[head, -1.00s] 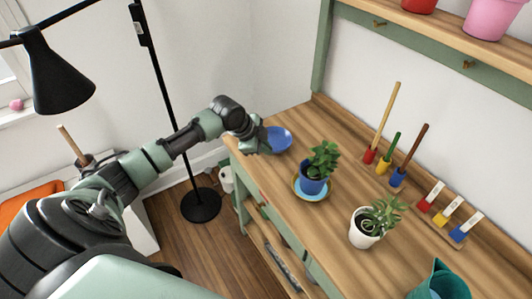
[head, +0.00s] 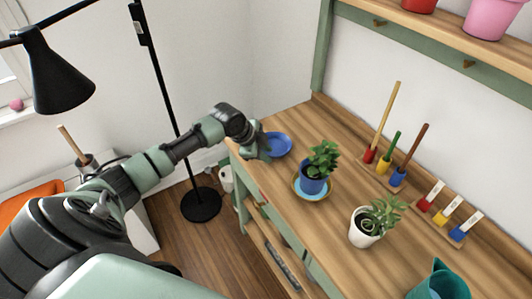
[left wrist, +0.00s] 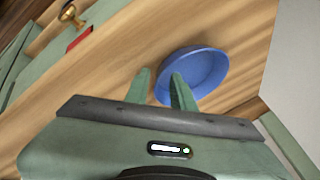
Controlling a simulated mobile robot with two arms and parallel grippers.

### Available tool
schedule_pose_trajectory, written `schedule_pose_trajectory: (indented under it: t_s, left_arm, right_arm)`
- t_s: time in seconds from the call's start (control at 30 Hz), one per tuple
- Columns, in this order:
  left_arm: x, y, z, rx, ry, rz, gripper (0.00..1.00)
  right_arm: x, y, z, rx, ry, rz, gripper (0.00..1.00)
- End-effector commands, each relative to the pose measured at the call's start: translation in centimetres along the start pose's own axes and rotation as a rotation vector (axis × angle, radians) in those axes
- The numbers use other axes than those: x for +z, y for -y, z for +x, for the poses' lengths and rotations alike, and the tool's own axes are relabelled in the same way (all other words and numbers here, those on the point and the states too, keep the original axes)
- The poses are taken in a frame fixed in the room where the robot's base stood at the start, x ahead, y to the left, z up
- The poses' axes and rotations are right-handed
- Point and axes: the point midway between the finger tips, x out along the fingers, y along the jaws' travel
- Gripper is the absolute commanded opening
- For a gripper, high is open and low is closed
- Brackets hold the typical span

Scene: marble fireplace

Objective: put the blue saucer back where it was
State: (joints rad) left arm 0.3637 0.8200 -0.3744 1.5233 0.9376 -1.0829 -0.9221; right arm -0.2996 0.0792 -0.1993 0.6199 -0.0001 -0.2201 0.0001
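The blue saucer (head: 280,144) lies at the far left end of the wooden bench, near the wall. My left gripper (head: 262,152) is at its left edge. In the left wrist view the saucer (left wrist: 205,72) looks flat on the wood. The fingers of the gripper (left wrist: 160,80) stand apart there, with the near rim between them: one finger overlaps the saucer and the other is outside it. A gap shows between the outer finger and the rim. My right gripper is not in view.
A plant in a blue pot (head: 312,186) stands on a light-blue saucer (head: 314,197) close to the right. A white potted plant (head: 364,236) and coloured tools stand further right. The bench's front edge is close to my left gripper. A black floor lamp (head: 172,105) stands left.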

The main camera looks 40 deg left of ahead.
Motion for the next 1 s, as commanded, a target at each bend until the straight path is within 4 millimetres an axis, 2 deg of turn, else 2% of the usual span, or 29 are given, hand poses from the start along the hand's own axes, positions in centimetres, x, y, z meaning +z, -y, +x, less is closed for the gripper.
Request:
schedule_pose_trajectory:
  t_s: [0.4, 0.5, 0.7, 1.0]
  left_arm:
    - [0.2, 0.1, -8.4, -0.002, 0.004, 0.004, 0.24]
    - [0.1, 0.1, -9.9, -0.003, 0.003, 0.002, 0.24]
    - [0.0, 0.1, -11.6, -0.001, 0.001, 0.0, 0.24]
    - [0.0, 0.1, -11.7, -0.001, 0.0, 0.0, 0.24]
  right_arm:
    - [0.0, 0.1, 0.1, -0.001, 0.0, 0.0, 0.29]
    - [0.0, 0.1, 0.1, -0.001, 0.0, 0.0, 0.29]
    - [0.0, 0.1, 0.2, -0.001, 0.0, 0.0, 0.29]
    - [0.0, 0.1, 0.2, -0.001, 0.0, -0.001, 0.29]
